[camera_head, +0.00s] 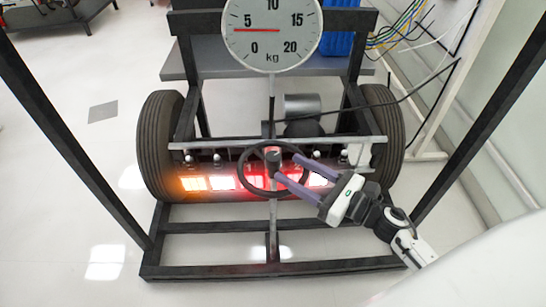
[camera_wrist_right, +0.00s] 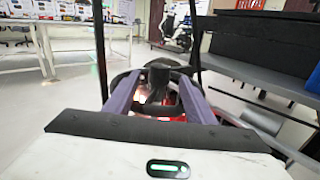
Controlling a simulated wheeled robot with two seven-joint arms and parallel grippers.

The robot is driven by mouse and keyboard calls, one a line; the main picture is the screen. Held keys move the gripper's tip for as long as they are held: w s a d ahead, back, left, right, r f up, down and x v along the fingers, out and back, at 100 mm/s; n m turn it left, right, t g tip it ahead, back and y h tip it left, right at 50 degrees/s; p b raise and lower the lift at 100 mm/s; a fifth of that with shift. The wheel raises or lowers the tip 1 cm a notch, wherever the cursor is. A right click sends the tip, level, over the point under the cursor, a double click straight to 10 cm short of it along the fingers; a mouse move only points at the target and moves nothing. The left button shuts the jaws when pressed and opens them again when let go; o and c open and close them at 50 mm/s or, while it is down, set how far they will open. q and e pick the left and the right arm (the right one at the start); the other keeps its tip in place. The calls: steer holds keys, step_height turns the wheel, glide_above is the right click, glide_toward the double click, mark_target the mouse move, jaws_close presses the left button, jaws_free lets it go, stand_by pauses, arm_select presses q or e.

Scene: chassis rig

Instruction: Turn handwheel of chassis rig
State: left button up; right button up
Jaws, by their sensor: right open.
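The chassis rig is a dark frame (camera_head: 200,272) with two tyres and a black handwheel (camera_head: 247,183) at its front centre. My right gripper (camera_head: 286,168) comes in from the lower right in the head view. Its two purple fingers are spread apart and reach over the right part of the handwheel, by its hub. In the right wrist view the fingers (camera_wrist_right: 155,88) stand on both sides of the dark hub column (camera_wrist_right: 158,78), with the wheel rim (camera_wrist_right: 122,80) behind. I cannot tell whether they touch it. My left gripper does not show.
A round kg dial (camera_head: 272,36) stands above the wheel, its red needle near 5. The left tyre (camera_head: 160,145) and right tyre (camera_head: 384,130) flank the rig. Lit red and orange lamps (camera_head: 225,183) sit behind the wheel. Dark posts rise at both sides. The floor at left is clear.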

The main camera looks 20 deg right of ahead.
mark_target(279, 163)
steer(key=x, duration=0.7)
jaws_close()
